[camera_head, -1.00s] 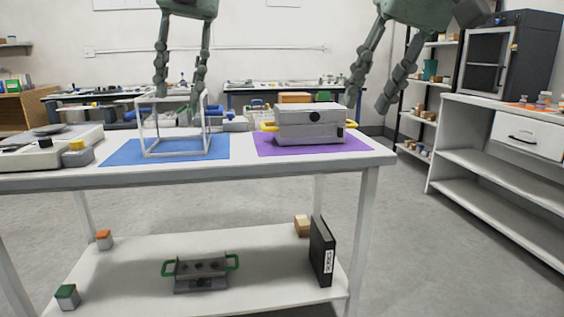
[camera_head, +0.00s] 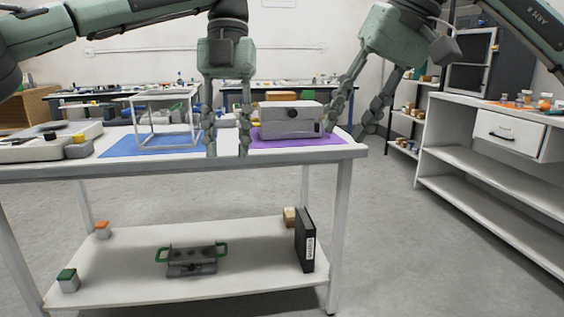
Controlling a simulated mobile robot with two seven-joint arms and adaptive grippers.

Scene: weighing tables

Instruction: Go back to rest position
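My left gripper (camera_head: 227,152) points down, its two fingers apart with nothing between them. It is in front of the table, between a white open frame (camera_head: 166,147) on a blue mat (camera_head: 124,146) and a grey box (camera_head: 291,118) on a purple mat (camera_head: 280,144). Its fingertips overlap the table's front edge in the picture. My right gripper (camera_head: 351,133) is to the right of the grey box, tilted, fingers spread and empty. One of its fingers overlaps the table's right end in the picture; I cannot tell the gap.
The white table (camera_head: 300,154) has a scale (camera_head: 36,148) at its left and a lower shelf (camera_head: 240,278) with a green-handled block (camera_head: 192,260) and a black binder (camera_head: 304,240). A white shelf unit (camera_head: 465,134) stands at the right. The floor between is clear.

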